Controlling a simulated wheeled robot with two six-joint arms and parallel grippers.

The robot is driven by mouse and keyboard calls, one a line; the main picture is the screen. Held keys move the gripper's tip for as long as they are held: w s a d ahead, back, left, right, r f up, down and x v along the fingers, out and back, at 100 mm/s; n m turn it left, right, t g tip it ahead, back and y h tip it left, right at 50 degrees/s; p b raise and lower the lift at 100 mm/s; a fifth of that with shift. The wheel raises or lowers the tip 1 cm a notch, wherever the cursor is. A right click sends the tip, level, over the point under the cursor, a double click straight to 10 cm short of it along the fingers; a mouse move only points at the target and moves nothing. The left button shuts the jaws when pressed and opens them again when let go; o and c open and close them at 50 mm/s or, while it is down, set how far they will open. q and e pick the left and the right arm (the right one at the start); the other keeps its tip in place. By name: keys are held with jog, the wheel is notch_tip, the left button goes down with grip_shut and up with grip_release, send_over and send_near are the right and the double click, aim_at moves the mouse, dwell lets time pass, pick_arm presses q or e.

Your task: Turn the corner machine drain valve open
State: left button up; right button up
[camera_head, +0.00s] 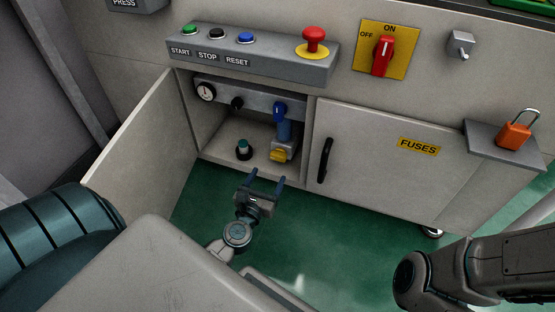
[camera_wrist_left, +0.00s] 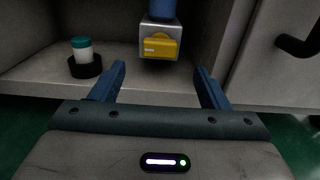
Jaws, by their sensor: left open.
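The drain valve appears to be the grey block with a yellow handle (camera_head: 280,156) at the bottom of a blue cylinder (camera_head: 285,130) inside the open cabinet. In the left wrist view the yellow handle (camera_wrist_left: 157,47) lies crosswise on the front of the grey block (camera_wrist_left: 160,27), ahead of the jaws. My left gripper (camera_head: 263,182) is open and empty, just in front of the cabinet opening and below the valve, apart from it. Its blue fingers also show in the left wrist view (camera_wrist_left: 160,84). My right arm shows at the lower right, but its gripper is out of view.
The open cabinet door (camera_head: 145,135) stands to the left. A small green-capped bottle (camera_head: 243,147) in a black holder stands left of the valve. The closed FUSES door (camera_head: 385,155) with a black handle (camera_head: 325,160) is to the right. A gauge (camera_head: 205,92) sits inside, upper left.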

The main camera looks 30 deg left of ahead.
aim_at(277, 158)
pick_arm(q)
jog(key=x, duration=0.8)
jog(key=shift+w+a, duration=0.1)
jog(key=shift+w, duration=0.05)
jog(key=shift+r, duration=0.1)
jog(key=c, duration=1)
